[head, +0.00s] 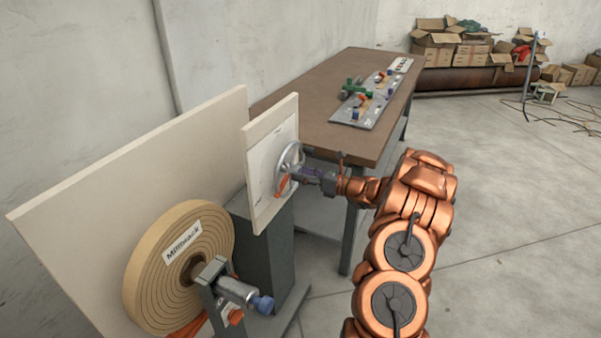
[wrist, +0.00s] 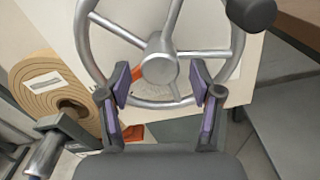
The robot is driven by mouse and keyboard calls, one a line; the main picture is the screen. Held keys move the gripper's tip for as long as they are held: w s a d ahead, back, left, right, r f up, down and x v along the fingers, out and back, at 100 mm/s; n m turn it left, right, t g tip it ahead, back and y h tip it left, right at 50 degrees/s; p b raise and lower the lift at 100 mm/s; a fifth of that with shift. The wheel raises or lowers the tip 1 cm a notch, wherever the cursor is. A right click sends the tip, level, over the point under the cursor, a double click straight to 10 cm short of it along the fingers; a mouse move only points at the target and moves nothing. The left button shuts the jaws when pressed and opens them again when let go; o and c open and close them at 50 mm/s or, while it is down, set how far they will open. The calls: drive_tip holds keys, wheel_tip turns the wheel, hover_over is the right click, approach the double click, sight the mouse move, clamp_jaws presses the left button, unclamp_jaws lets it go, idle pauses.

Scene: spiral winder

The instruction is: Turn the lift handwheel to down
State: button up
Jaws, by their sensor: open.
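The lift handwheel (head: 289,162) is a grey metal wheel with spokes, mounted on an upright white panel (head: 262,180). In the wrist view the handwheel (wrist: 160,68) fills the upper middle, with a dark knob (wrist: 250,14) on its rim at the upper right. An orange pointer-like part (wrist: 168,72) shows behind the hub. My gripper (head: 298,178) is at the wheel's face. In the wrist view my gripper (wrist: 163,88) is open, its two purple-padded fingers on either side of the lower part of the wheel near a lower spoke. I cannot tell whether they touch it. Panel markings are not readable.
A large tan roll (head: 180,262) labelled Millbeack is at the left, with a clamp-like bracket (head: 228,290) in front. A brown workbench (head: 345,80) with a tray of parts (head: 375,105) stands behind. Cardboard boxes (head: 460,50) lie far back.

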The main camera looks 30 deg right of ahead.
drive_tip(key=shift+w+a, duration=0.2)
drive_tip(key=shift+w, duration=0.3)
clamp_jaws()
idle(0.3)
